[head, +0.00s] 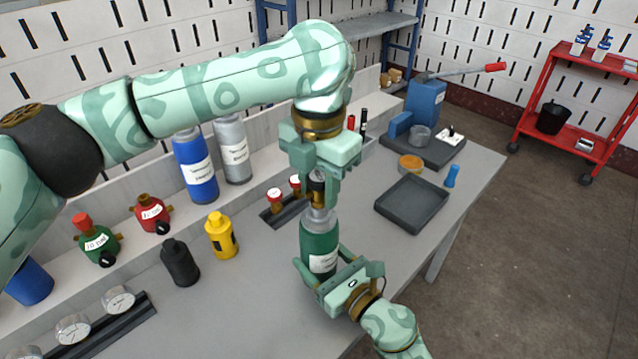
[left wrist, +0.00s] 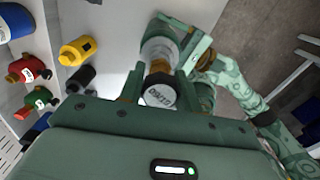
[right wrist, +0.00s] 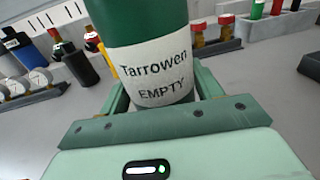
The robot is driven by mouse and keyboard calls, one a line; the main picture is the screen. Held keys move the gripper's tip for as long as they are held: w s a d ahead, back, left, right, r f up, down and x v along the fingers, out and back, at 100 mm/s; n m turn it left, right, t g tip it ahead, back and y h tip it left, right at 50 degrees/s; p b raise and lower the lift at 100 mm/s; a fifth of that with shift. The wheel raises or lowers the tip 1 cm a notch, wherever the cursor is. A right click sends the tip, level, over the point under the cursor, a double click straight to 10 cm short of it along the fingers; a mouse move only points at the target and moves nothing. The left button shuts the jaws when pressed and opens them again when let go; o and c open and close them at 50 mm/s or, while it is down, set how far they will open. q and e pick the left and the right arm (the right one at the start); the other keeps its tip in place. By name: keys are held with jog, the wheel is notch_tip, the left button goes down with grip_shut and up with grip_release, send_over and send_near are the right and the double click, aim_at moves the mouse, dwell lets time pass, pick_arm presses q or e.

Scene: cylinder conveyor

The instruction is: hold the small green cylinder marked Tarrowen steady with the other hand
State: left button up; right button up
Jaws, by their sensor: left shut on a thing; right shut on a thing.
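The small green cylinder (head: 318,239) stands upright at the front of the grey bench, its silver neck upward. In the right wrist view the white label on the cylinder (right wrist: 150,75) reads "Tarrowen EMPTY". My right gripper (head: 320,272) is shut around the cylinder's lower body from the front right. My left gripper (head: 318,181) comes from above and is shut on a brass fitting with a black cap (left wrist: 161,91) at the cylinder's top. The fitting's brass part (head: 318,192) shows between the fingers. I cannot tell whether it is threaded onto the neck.
A yellow bottle-shaped part (head: 221,236) and a black one (head: 180,262) stand left of the cylinder. Red and green valves (head: 98,241), gauges (head: 73,328) and blue and silver cylinders (head: 233,150) are further left and behind. An empty dark tray (head: 411,204) lies to the right.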

pick_arm(q)
jog(key=n, duration=0.6)
jog(key=n, duration=0.6)
dwell(0.3)
jog(key=n, duration=0.6)
